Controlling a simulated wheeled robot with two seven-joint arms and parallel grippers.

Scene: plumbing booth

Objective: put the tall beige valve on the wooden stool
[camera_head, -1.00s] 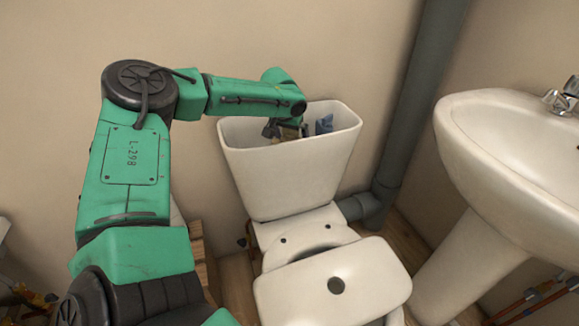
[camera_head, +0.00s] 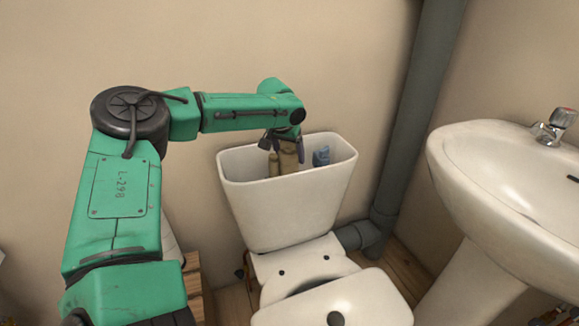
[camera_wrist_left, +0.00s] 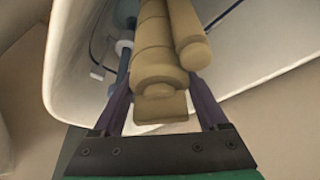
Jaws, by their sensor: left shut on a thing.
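The tall beige valve (camera_head: 289,160) is upright in my left gripper (camera_head: 286,140), at the open top of the white toilet cistern. Its lower part is hidden behind the cistern's front wall. In the left wrist view the valve (camera_wrist_left: 158,55), with a thinner beige tube along its side, stands between the two dark fingers of the left gripper (camera_wrist_left: 161,98), which are shut on it. The wooden stool (camera_head: 194,286) shows only partly, as brown slats left of the toilet, mostly hidden behind my left arm. My right gripper is not in view.
The open cistern (camera_head: 290,212) surrounds the valve's lower part. A blue part (camera_head: 321,156) stands inside it, to the right. The toilet lid (camera_head: 345,300) is below, a grey pipe (camera_head: 415,110) and a white sink (camera_head: 500,185) are to the right.

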